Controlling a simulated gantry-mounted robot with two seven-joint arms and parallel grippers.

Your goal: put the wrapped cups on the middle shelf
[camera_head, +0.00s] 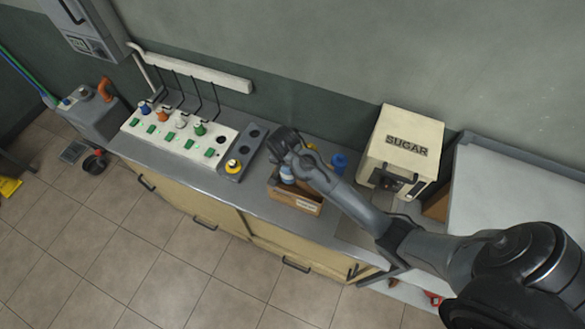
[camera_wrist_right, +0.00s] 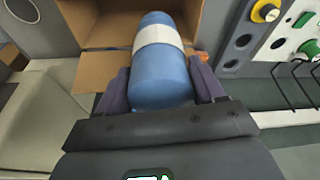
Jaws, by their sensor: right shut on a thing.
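My right gripper (camera_head: 283,150) is above the counter at an open cardboard box (camera_head: 308,208). In the right wrist view, its two fingers (camera_wrist_right: 160,88) are shut on a blue wrapped cup (camera_wrist_right: 160,75) with a white band. The held cup also shows in the head view (camera_head: 287,174), partly hidden by the gripper, at the box's opening. The box also shows in the wrist view (camera_wrist_right: 90,65), around the cup's far end; I cannot tell whether the cup touches it. I cannot identify the middle shelf. My left gripper is not in view.
A blue item (camera_head: 339,162) and a yellow item (camera_head: 312,147) stand behind my right arm. A beige SUGAR box (camera_head: 405,145) is to the right. A white control panel (camera_head: 180,135) and a grey strip with holes (camera_head: 243,150) are left. A pale surface (camera_head: 520,200) lies far right.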

